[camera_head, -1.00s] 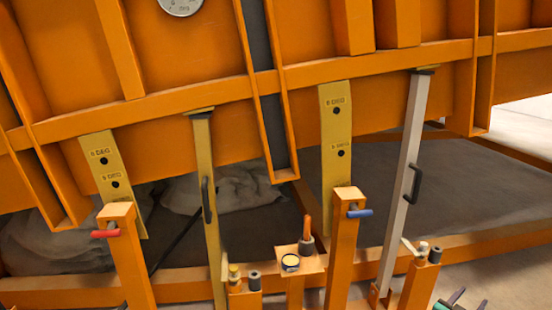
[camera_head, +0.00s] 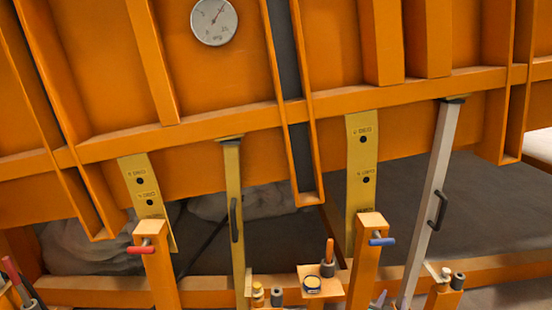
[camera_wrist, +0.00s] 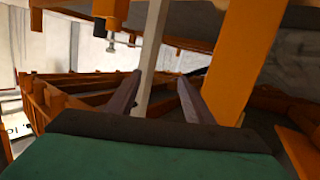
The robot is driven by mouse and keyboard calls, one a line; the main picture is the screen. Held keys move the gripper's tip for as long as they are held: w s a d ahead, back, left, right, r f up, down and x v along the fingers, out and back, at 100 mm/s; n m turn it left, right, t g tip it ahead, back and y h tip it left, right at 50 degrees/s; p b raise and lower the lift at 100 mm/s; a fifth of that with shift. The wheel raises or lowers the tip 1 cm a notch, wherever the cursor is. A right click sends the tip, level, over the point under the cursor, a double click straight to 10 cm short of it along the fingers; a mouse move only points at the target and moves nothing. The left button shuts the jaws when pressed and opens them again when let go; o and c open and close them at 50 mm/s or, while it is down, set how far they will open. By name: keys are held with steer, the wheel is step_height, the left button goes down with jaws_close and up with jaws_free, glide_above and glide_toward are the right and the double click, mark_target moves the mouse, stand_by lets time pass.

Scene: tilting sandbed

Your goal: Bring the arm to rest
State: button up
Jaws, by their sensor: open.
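My gripper (camera_wrist: 160,84) shows in the wrist view with its two dark fingers apart and nothing between them. A pale post stands beyond the fingers, with an orange post (camera_wrist: 243,60) close to the right. In the head view only a small grey tip, probably of my gripper, shows at the bottom edge right of centre; the rest of my arm is out of view. The tilted orange sandbed (camera_head: 290,128) fills the upper part of the head view.
A yellow prop (camera_head: 233,205) and a grey prop (camera_head: 428,200) stand under the sandbed. Posts carry a red-handled pin (camera_head: 141,250) and a blue-handled pin (camera_head: 382,241). A round dial (camera_head: 214,22) is above. A small stand (camera_head: 322,272) holds a round gauge.

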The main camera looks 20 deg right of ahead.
steer(key=w+a+f+n+y+p, duration=0.2)
steer(key=a+f+y+p, duration=0.1)
steer(key=a, duration=0.8)
steer(key=w+a+f+n+y+p, duration=0.2)
steer(key=w+a+n+y+p, duration=0.15)
steer(key=a, duration=0.75)
steer(key=w+a+f+n+y+p, duration=0.2)
steer(key=a+f+y, duration=0.15)
steer(key=a, duration=0.65)
steer(key=s+a+f+n+g+y+p, duration=0.2)
steer(key=s+a+f+g+p, duration=0.15)
steer(key=s+a, duration=0.5)
steer(key=s+a+f+n+g+y+p, duration=0.1)
steer(key=s+a+f+g+y+p, duration=0.2)
steer(key=s+a, duration=0.55)
steer(key=s+d+r+m+g+h+b, duration=0.1)
steer(key=s+g+h, duration=0.1)
steer(key=s+g, duration=0.7)
steer(key=s, duration=0.8)
steer(key=shift+r, duration=0.35)
steer(key=shift+d, duration=0.1)
